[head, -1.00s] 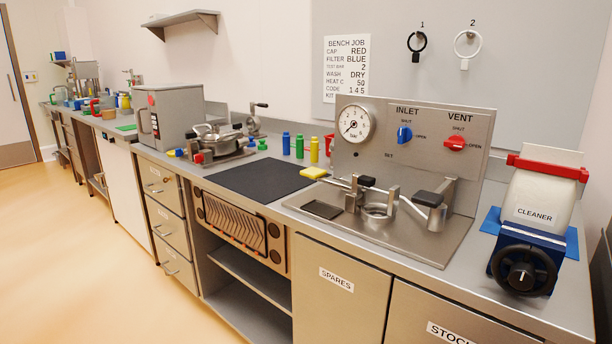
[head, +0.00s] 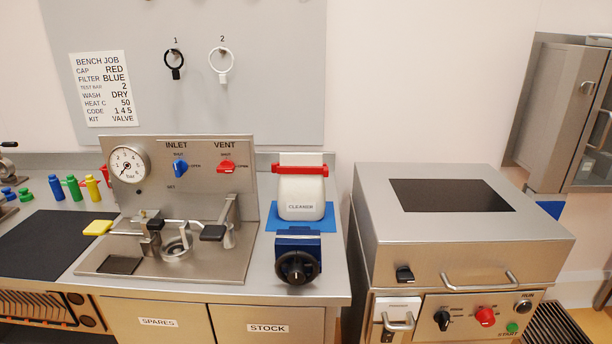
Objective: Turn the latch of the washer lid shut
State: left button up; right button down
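The washer (head: 465,255) is a steel cabinet at the right of the head view. Its lid (head: 365,215) has a dark window on top and looks lowered. A bar handle (head: 480,282) is on the lid's front. A small black latch (head: 404,274) is at the front left of the lid, left of the handle. It is too small to tell whether it is turned shut. Neither of my grippers is in view.
The washer front has a black knob (head: 442,320), a red knob (head: 486,316) and a green START button (head: 512,327). Left of the washer, the bench holds the CLEANER hopper (head: 302,198) and the gauge panel (head: 200,180). A wall cabinet (head: 565,120) is at the far right.

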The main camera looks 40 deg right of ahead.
aim_at(404, 274)
jog(key=z, duration=2.3)
